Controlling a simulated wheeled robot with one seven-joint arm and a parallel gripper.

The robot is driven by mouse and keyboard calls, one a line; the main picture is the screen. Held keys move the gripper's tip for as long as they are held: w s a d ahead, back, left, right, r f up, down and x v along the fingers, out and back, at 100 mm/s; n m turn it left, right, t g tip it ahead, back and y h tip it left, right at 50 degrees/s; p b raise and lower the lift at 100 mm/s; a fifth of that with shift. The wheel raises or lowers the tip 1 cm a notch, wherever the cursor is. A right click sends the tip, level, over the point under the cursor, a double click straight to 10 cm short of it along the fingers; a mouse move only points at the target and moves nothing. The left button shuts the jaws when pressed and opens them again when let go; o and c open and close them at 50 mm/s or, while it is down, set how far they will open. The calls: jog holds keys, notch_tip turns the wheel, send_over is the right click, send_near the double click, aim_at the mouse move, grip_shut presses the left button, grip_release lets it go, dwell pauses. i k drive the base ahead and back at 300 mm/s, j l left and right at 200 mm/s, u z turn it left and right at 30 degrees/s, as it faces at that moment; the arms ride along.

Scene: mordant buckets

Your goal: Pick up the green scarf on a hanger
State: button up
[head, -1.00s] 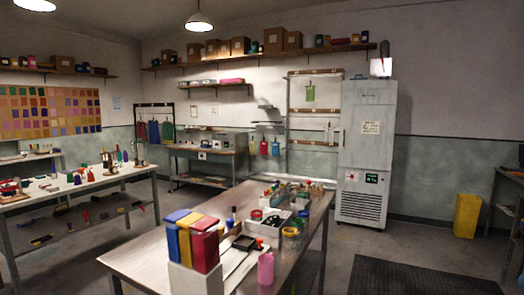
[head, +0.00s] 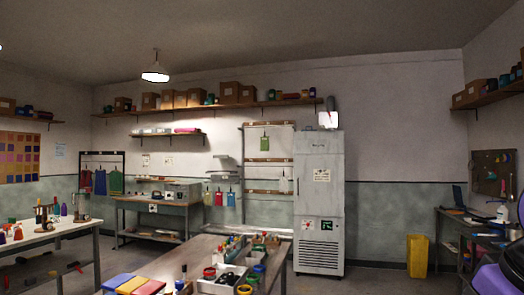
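A small green cloth on a hanger (head: 265,143) hangs from the upper bar of the pale drying rack (head: 291,160), left of the tall grey cabinet. A second, darker green cloth (head: 117,182) hangs at the right end of the dark rack (head: 102,154) by the left part of the back wall. I cannot tell from here which of them is a scarf. Both are far off, across the room.
A work table (head: 190,258) with tubs and jars stands in front of me, between me and the racks. A white-topped table (head: 50,236) is at the left. The grey cabinet (head: 318,200) and yellow bin (head: 417,256) stand along the back. Floor right of the table (head: 375,280) looks clear.

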aim_at(264, 145)
jog(key=i+l+z, duration=0.25)
jog(key=i, duration=0.2)
jog(key=i+l+z, duration=0.2)
jog(key=i, duration=0.25)
jog(key=i+z, duration=0.2)
jog(key=i, duration=3.35)
jog(key=i+l, duration=0.1)
jog(key=i, duration=1.7)
jog(key=i+u, duration=0.45)
jog(key=i+l+u, duration=0.15)
jog(key=i+u, duration=0.3)
jog(key=i, duration=0.25)
jog(key=i+j+u, duration=0.15)
jog(key=u, duration=0.25)
jog(key=i+u, duration=0.25)
jog(key=u, duration=0.15)
jog(key=i+u, duration=0.2)
jog(key=u, duration=0.25)
jog(key=i+u, duration=0.2)
jog(key=u, duration=0.2)
jog(key=i+u, duration=0.2)
jog(key=i, duration=0.9)
